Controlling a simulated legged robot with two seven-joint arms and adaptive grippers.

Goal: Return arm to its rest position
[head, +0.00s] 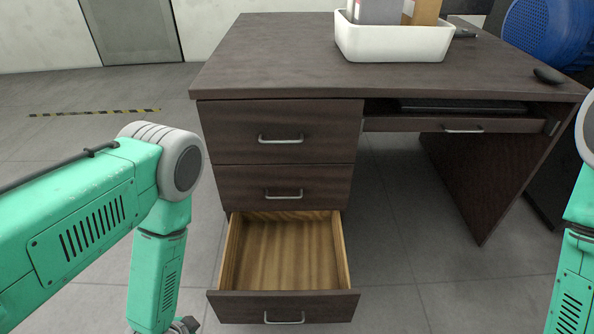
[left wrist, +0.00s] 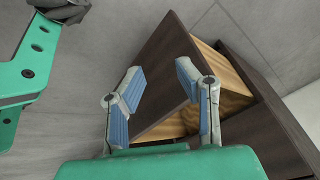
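My left arm (head: 165,215) comes in from the left in the head view and bends down beside the desk's drawers. Its gripper is mostly cut off at the bottom edge there. In the left wrist view my left gripper (left wrist: 158,78) is open, its two blue-padded fingers apart with nothing held. Beyond the fingers is the open bottom drawer, its dark front (left wrist: 165,75) and light wood inside (left wrist: 225,72) showing. My right arm (head: 578,240) shows only partly at the right edge of the head view; its gripper is out of view.
The dark desk (head: 285,55) has its lower drawer (head: 285,255) pulled out and empty. The two drawers above it are shut. A white bin (head: 393,42) with boxes and a black mouse (head: 547,75) are on top. Grey floor is clear left of the desk.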

